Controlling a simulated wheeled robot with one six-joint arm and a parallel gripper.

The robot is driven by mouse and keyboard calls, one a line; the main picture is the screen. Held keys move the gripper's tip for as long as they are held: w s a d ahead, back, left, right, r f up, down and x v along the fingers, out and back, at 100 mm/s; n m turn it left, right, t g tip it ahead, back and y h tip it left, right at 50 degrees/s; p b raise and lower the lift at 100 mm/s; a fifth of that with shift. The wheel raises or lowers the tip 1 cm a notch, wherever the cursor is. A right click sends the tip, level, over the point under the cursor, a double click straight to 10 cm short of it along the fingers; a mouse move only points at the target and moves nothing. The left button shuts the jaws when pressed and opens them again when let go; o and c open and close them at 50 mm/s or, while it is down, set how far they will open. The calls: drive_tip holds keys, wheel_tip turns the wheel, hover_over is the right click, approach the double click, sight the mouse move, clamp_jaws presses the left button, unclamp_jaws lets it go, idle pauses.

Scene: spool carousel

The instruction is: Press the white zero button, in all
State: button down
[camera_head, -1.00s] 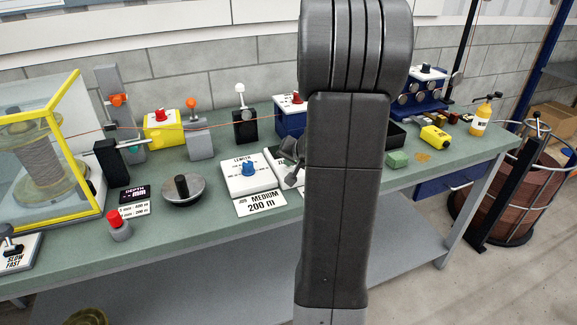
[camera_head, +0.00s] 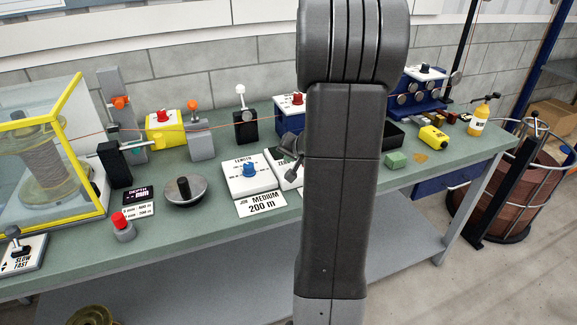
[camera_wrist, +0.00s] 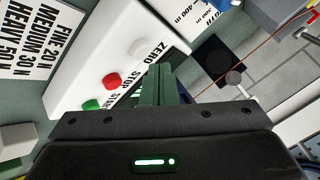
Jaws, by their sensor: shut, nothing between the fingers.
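The white zero button (camera_wrist: 141,48) sits on a white panel (camera_wrist: 68,62) in the wrist view, beside the printed word ZERO. A red button (camera_wrist: 110,82) marked STOP and a green button (camera_wrist: 91,105) marked START lie in line below it. My gripper (camera_wrist: 162,72) is shut and empty, its green fingertips over the panel's lettered side. In the picture the tips lie just right of and below the white button; whether they touch the panel cannot be told. In the head view the panel (camera_head: 284,168) is partly hidden by my arm, and its buttons cannot be seen there.
A white box with a blue knob (camera_head: 250,168) stands left of the panel, with a MEDIUM 200 m card (camera_head: 262,203) in front. A dark post (camera_wrist: 232,77) stands right of the fingers in the wrist view.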

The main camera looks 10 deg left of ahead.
wheel_tip(320, 180, up, 5)
drive_tip(key=p, duration=0.5)
drive_tip(key=shift+p, duration=0.3)
drive_tip(key=shift+f, duration=0.15)
wheel_tip(320, 180, down, 3)
drive_tip(key=b, duration=0.4)
drive_tip(key=shift+w+r+b, duration=0.1)
drive_tip(key=shift+r+b, duration=0.15)
drive_tip(key=shift+b, duration=0.2)
drive_tip(key=shift+r+b, duration=0.1)
drive_tip(key=shift+b, duration=0.2)
drive_tip(key=shift+b, duration=0.6)
wheel_tip(320, 180, up, 5)
drive_tip(key=p, duration=0.6)
